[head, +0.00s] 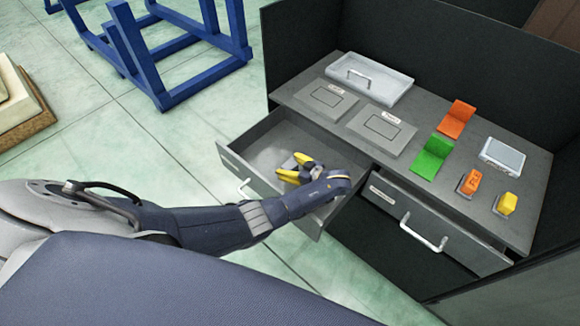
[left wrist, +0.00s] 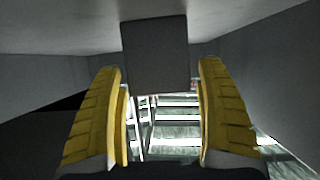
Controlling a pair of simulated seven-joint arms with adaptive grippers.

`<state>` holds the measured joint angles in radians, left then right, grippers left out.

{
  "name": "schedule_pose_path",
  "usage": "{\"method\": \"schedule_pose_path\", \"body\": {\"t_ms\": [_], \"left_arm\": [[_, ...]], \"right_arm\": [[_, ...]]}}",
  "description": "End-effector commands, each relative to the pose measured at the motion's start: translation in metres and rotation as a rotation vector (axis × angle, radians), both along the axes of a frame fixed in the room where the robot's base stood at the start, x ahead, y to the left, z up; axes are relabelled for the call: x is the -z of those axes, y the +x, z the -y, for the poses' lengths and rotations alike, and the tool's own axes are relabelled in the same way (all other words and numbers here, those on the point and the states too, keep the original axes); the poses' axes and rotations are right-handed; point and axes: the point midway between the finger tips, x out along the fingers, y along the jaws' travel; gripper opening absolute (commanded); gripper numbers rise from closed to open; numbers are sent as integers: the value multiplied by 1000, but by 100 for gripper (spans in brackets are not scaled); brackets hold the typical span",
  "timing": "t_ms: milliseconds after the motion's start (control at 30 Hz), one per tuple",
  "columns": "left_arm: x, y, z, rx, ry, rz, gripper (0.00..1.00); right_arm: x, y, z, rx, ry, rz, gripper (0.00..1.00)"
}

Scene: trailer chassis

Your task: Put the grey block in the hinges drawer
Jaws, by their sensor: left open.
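My left gripper (head: 293,168) reaches into the open left drawer (head: 264,129), with its yellow fingers low inside the drawer walls. In the left wrist view my left gripper (left wrist: 160,110) is open, with a finger on each side and a gap between them. The grey block (left wrist: 155,55) shows between and beyond the fingertips, against a pale grey surface at the top of that view. I see no finger closed on it. In the head view I cannot make out the block clearly. The drawer's front label is too small to read. My right gripper is not in view.
Blue frames (head: 160,45) stand behind.

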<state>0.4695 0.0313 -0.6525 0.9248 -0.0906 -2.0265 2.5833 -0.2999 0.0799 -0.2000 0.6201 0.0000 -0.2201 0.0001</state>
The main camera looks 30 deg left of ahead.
Motion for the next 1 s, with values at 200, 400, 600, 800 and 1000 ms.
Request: {"method": "schedule_pose_path", "body": {"t_ms": [200,400,600,800,1000], "left_arm": [[-8,-4,16,2,-6,-1,73],[-20,-11,40,2,-5,-1,73],[-30,-17,58,1,-3,0,73],[-34,-19,65,0,-1,0,73],[-35,-19,65,0,0,0,73]], "right_arm": [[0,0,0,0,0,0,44],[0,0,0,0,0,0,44],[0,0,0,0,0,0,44],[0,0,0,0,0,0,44],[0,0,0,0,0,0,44]]}}
